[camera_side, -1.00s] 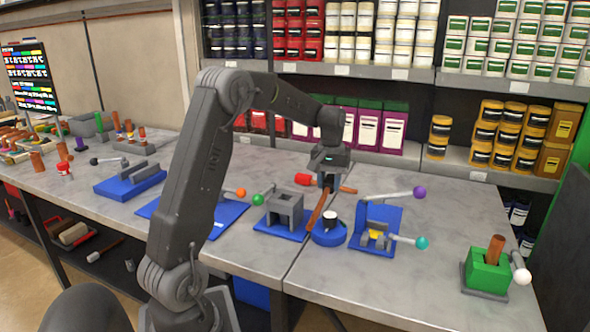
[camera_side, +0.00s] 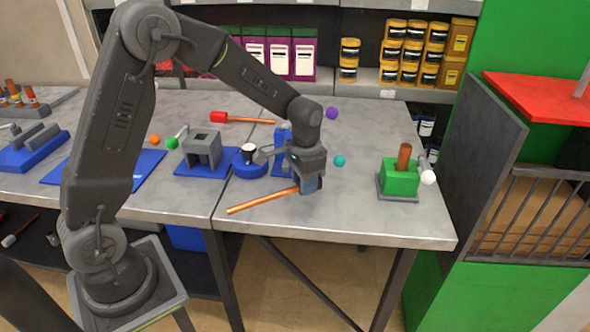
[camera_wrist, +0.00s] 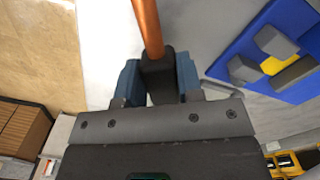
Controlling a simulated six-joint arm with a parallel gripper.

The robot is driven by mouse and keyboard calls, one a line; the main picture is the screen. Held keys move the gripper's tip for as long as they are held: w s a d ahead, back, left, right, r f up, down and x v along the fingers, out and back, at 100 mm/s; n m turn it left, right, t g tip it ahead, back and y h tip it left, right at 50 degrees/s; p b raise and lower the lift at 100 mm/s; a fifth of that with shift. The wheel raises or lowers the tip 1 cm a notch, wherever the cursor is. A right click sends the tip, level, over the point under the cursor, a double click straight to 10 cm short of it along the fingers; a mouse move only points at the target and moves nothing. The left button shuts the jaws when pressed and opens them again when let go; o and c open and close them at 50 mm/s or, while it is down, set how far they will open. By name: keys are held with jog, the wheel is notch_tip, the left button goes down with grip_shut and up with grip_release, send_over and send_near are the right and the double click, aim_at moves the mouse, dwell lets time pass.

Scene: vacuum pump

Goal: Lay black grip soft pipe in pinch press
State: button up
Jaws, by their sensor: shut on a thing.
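The soft pipe is a long copper-orange rod (camera_side: 262,200) with a black grip (camera_wrist: 158,75) at one end. My gripper (camera_side: 311,187) is shut on the black grip; in the wrist view its blue fingers (camera_wrist: 158,82) stand either side of it. The pipe points left, above the table's front edge. Which fixture is the pinch press is not certain. A blue fixture (camera_wrist: 255,55) with grey blocks and a yellow piece lies to the right in the wrist view. In the side view it is mostly hidden behind my gripper; its purple (camera_side: 332,113) and teal (camera_side: 340,160) lever balls show.
A round blue stand (camera_side: 250,168) and a grey block on a blue plate (camera_side: 203,150) stand to the left. A red-headed rod (camera_side: 221,117) lies behind. A green block (camera_side: 400,178) holding a brown rod stands right. The tabletop between is clear.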

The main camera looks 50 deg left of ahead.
jog(key=shift+w+d+r+m, duration=0.25)
jog(key=shift+d+r+m, duration=0.1)
jog(key=shift+m, duration=0.55)
jog(key=w+d+r+m, duration=0.2)
jog(key=d+r+m, duration=0.25)
jog(key=m, duration=1.85)
send_over(286, 191)
jog(key=shift+w+a+r, duration=0.1)
jog(key=shift+r, duration=0.05)
jog(key=shift+f, duration=3.85)
jog(key=shift+f, duration=0.1)
jog(key=o, duration=1.1)
